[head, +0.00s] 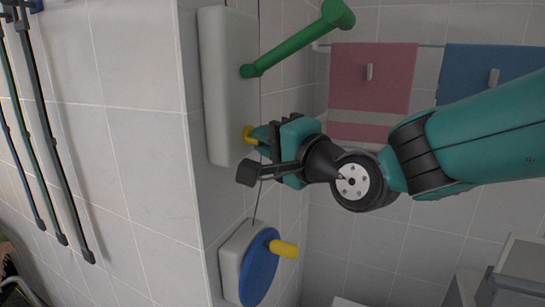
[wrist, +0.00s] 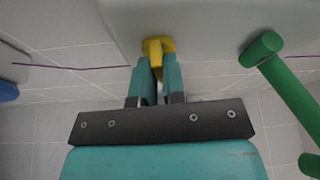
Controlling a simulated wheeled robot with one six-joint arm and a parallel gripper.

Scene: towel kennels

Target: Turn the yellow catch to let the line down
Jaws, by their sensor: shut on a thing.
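The yellow catch (head: 249,134) is on the front of a white wall box (head: 228,80), low on its face. It also shows in the wrist view (wrist: 158,47) at the top centre. My gripper (head: 263,135) is shut on the yellow catch; in the wrist view its two teal fingers (wrist: 156,78) stand on either side of the catch's tab. The line (head: 258,195), thin and dark, runs down from the box to a lower white mount. It shows as a purple line (wrist: 75,67) in the wrist view.
A green crank handle (head: 295,48) sticks out from the box above my gripper. Below is a blue disc (head: 259,267) with a yellow knob (head: 284,249). A pink towel (head: 372,75) and a blue towel (head: 490,68) hang on a rail behind my arm.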

